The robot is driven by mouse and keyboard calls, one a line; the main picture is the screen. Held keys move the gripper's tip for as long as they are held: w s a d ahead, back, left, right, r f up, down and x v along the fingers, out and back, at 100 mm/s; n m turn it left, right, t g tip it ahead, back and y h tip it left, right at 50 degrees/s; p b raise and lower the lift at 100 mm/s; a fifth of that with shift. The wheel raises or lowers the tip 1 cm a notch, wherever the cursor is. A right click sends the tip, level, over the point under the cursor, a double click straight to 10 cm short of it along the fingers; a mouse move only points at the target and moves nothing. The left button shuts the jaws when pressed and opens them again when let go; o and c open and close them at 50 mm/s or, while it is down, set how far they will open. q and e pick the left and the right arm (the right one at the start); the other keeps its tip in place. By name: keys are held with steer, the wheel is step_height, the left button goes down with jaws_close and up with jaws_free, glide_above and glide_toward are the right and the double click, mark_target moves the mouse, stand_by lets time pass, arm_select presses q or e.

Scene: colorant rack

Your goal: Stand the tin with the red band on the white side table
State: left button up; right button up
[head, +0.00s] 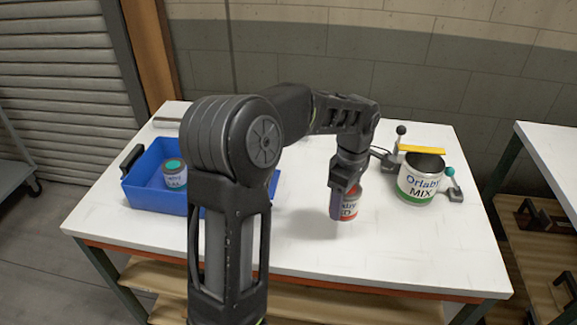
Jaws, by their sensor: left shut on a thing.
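The tin with the red band (349,208) is in the middle of the head view, over the white workbench top. Its label is partly hidden by my gripper. My left gripper (343,195) comes down from above and is shut on this tin. A shadow lies on the bench just left of the tin; I cannot tell whether its base touches the bench. A white-topped side table (553,150) stands at the right edge, apart from the bench and partly cut off. My right gripper is not in view.
A blue tray (160,198) on the bench's left holds a tin with a teal top (174,173). A gap separates bench and side table. The visible side table top is clear.

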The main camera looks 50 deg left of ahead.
arm_select(q)
steer(key=a+n, duration=0.1)
steer(key=n, duration=0.1)
steer(key=shift+s+a+r+n, duration=0.35)
steer(key=shift+s+a+n, duration=0.05)
steer(key=shift+f, duration=0.1)
glide_above(332, 232)
steer(key=shift+f+p, duration=0.4)
steer(key=shift+f, duration=2.65)
steer(key=shift+f, duration=1.9)
steer(key=shift+f, duration=0.1)
steer(key=o, duration=1.5)
